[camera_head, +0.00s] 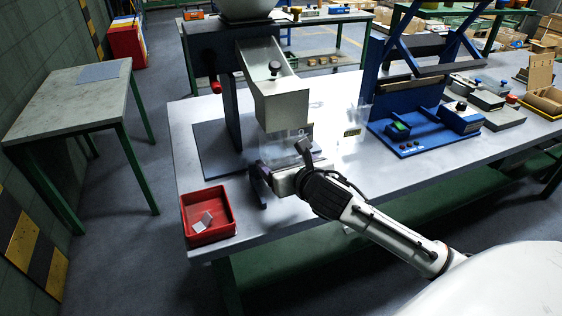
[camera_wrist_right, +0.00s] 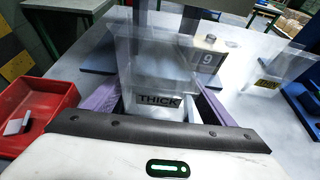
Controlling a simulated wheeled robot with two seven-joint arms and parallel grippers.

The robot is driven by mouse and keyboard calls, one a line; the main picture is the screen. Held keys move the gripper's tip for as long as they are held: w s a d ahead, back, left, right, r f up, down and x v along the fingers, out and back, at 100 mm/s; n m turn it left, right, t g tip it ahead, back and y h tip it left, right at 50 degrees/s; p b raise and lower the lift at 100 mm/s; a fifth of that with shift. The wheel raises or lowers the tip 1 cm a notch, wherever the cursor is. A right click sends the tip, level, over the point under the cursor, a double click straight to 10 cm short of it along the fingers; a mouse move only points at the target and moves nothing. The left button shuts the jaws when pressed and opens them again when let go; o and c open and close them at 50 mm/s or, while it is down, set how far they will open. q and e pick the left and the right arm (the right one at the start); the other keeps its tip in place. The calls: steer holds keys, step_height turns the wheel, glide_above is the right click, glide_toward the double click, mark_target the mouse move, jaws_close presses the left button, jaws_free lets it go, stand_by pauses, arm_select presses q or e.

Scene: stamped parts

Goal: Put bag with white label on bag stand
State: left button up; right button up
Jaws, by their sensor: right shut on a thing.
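A clear bag with a whitish label reading THICK (camera_wrist_right: 158,101) is between the purple fingers of my right gripper (camera_wrist_right: 157,103) in the right wrist view. In the head view my right gripper (camera_head: 291,163) is shut on this clear bag (camera_head: 283,146), just below the mouth of the grey chute (camera_head: 283,103). The chute belongs to a dark blue stand (camera_head: 229,112) on the table. I cannot tell whether the bag touches the chute or the stand. A second clear bag with a yellow label (camera_head: 352,132) stands to the right. My left gripper is not in view.
A red bin (camera_head: 187,219) with small pale pieces sits at the table's front left corner. A blue press (camera_head: 408,118) stands to the right. A grey block marked 9 (camera_wrist_right: 208,62) is behind the held bag. The table's front edge is clear to the right.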

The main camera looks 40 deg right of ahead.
mark_target(281, 166)
steer(key=shift+w+d, duration=0.2)
steer(key=shift+w, duration=0.7)
steer(key=shift+s+f, duration=0.1)
steer(key=shift+f, duration=0.55)
steer(key=shift+s+f, duration=0.1)
steer(key=shift+f, duration=0.65)
steer(key=o, duration=1)
steer(key=shift+o, duration=0.2)
steer(key=shift+r, duration=0.1)
